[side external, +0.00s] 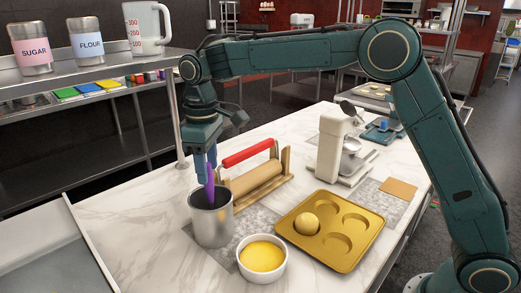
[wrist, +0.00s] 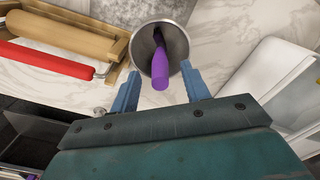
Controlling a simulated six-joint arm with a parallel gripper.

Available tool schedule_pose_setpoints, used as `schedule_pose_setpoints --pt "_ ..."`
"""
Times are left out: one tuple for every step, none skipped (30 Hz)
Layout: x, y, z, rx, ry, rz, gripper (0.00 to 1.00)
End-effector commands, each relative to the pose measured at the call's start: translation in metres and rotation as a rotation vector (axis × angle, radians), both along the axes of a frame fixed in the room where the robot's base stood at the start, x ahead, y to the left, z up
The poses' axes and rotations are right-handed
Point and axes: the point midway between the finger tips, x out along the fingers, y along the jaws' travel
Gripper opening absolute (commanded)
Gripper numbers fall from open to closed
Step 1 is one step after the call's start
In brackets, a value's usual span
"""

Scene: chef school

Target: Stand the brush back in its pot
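The purple brush (side external: 210,187) stands in the steel pot (side external: 212,226), its lower end hidden inside and its handle sticking up above the rim, slightly tilted. In the wrist view the brush (wrist: 160,66) rises from the pot (wrist: 141,44) toward the camera. My gripper (side external: 205,168) is above the pot, pointing down. In the wrist view the two blue fingers of my gripper (wrist: 160,76) are spread apart, one on each side of the handle, with gaps between them and it.
A rolling pin (side external: 258,183) on a wooden stand with a red bar (side external: 248,153) is just behind the pot. A bowl of yellow filling (side external: 262,257) and a gold muffin tray (side external: 345,252) with one dough ball are to the right. A white scale-like machine (side external: 333,150) stands farther back.

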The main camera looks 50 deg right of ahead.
Motion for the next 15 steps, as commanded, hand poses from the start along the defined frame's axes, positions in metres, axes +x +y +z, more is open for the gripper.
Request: schedule_pose_setpoints --pt "0.0 0.0 0.0 0.0 0.0 0.0 0.47" --pt "0.0 0.0 0.0 0.0 0.0 0.0 0.47" --pt "0.0 0.0 0.0 0.0 0.0 0.0 0.47" --pt "0.0 0.0 0.0 0.0 0.0 0.0 0.47" --pt "0.0 0.0 0.0 0.0 0.0 0.0 0.47" --pt "0.0 0.0 0.0 0.0 0.0 0.0 0.47" --pt "0.0 0.0 0.0 0.0 0.0 0.0 0.47" --pt "0.0 0.0 0.001 0.0 0.0 0.0 0.47" --pt "0.0 0.0 0.002 0.0 0.0 0.0 0.47" --pt "0.0 0.0 0.002 0.0 0.0 0.0 0.47" --pt "0.0 0.0 0.004 0.0 0.0 0.0 0.47" --pt "0.0 0.0 0.006 0.0 0.0 0.0 0.47" --pt "0.0 0.0 0.008 0.0 0.0 0.0 0.47" --pt "0.0 0.0 0.01 0.001 -0.001 0.0 0.47" --pt "0.001 0.0 0.013 0.0 -0.002 0.0 0.47"
